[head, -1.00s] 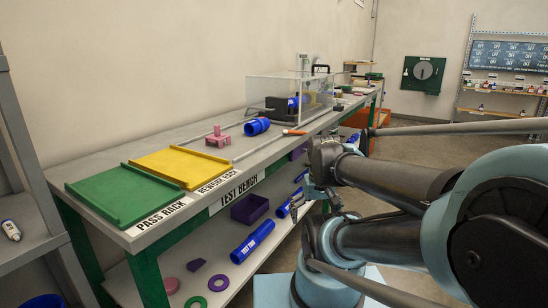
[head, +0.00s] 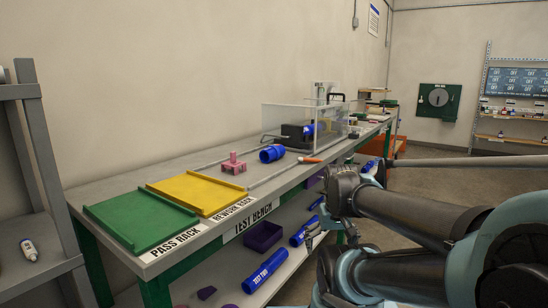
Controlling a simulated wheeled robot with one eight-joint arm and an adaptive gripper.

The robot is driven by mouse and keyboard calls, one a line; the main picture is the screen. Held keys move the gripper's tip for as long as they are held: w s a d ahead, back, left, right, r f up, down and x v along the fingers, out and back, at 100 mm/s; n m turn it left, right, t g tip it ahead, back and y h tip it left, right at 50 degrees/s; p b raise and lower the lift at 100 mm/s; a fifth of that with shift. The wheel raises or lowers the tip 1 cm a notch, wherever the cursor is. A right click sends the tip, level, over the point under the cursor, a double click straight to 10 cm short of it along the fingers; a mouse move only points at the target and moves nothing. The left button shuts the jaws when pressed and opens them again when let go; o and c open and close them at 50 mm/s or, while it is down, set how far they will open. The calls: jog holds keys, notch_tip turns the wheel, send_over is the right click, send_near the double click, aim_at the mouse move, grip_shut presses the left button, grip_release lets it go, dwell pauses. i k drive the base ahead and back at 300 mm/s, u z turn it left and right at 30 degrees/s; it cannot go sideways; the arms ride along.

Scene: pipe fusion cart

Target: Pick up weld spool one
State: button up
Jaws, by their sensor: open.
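A short blue pipe piece (head: 272,153) lies on the test bench top, behind the yellow rework rack. Another blue pipe piece (head: 309,129) sits in a black holder inside the clear box. A longer blue pipe with white lettering (head: 265,271) lies on the lower shelf, with another blue piece (head: 305,231) beyond it. I cannot tell which of these is weld spool one. My gripper (head: 348,236) is open, hanging at the front side of the bench and apart from the blue pieces on top. My arm partly hides it.
The green pass rack (head: 140,220) and yellow rework rack (head: 197,192) lie on the near bench end. A pink fixture (head: 234,164) and an orange-tipped tool (head: 310,160) are nearby. A clear box (head: 285,117) stands farther back. A grey shelf (head: 45,160) is at left.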

aim_at(272, 153)
jog(key=u, duration=0.35)
jog(key=k, duration=0.65)
jog(key=z, duration=0.55)
jog(key=i, duration=1.2)
jog(key=u, duration=0.2)
